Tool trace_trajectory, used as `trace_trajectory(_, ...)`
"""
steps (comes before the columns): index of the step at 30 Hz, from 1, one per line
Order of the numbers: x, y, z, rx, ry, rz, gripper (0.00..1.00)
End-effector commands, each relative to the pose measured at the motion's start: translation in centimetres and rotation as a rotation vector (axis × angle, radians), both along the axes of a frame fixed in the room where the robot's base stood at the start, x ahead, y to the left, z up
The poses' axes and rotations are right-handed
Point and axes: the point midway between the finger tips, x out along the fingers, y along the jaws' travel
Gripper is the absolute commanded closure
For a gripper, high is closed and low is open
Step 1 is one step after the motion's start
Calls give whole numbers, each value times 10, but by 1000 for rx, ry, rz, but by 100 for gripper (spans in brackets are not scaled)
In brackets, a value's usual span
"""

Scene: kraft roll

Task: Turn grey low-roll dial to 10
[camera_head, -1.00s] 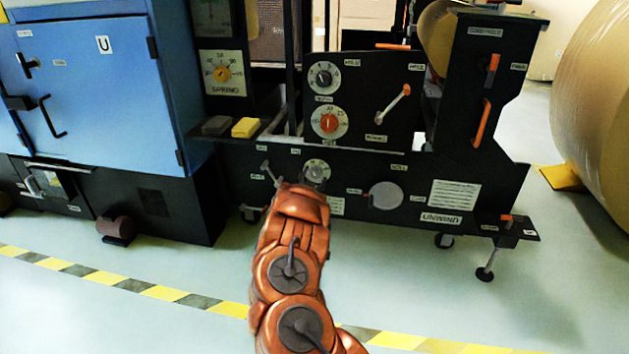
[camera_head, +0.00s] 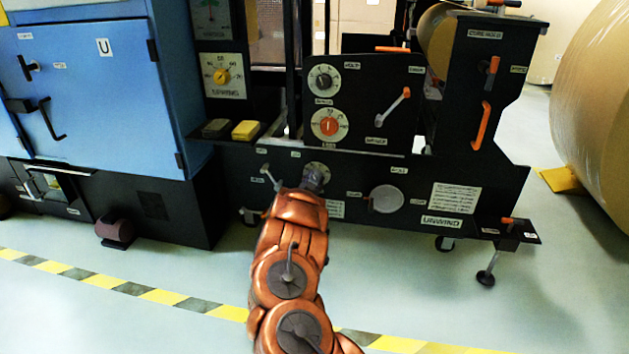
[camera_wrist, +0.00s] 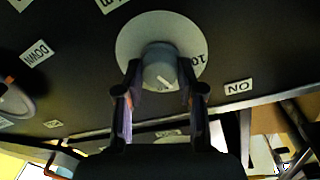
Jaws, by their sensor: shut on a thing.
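The grey low-roll dial (camera_wrist: 160,68) shows in the wrist view, a grey knob with a white pointer mark on a round white plate (camera_wrist: 133,42). A "10" is printed at the plate's right side; the pointer mark is at the knob's lower part, apart from it. My gripper (camera_wrist: 160,92) has one finger on each side of the knob and is shut on it. In the head view my gripper (camera_head: 311,184) is at the low front of the black machine and covers much of the dial; part of the white plate (camera_head: 318,168) shows above it.
A lever with a grey handle (camera_head: 268,172) is just left of the dial. A round grey disc (camera_head: 387,198) is to the right. An orange dial (camera_head: 329,125) and a dark dial (camera_head: 322,79) sit higher. The striped floor in front is open.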

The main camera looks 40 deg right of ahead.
Motion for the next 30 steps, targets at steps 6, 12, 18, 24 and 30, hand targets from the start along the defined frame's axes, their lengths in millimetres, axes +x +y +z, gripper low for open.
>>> trace_trajectory(6, 1, 1, 1, -1, 0, 2, 97)
trace_trajectory(12, 1, 1, 3, -16, 22, 2, 97)
trace_trajectory(18, 2, 2, 7, -59, 83, 4, 97)
trace_trajectory(24, 1, 2, 7, -127, 184, 4, 97)
trace_trajectory(30, 2, 2, 7, -207, 294, 5, 97)
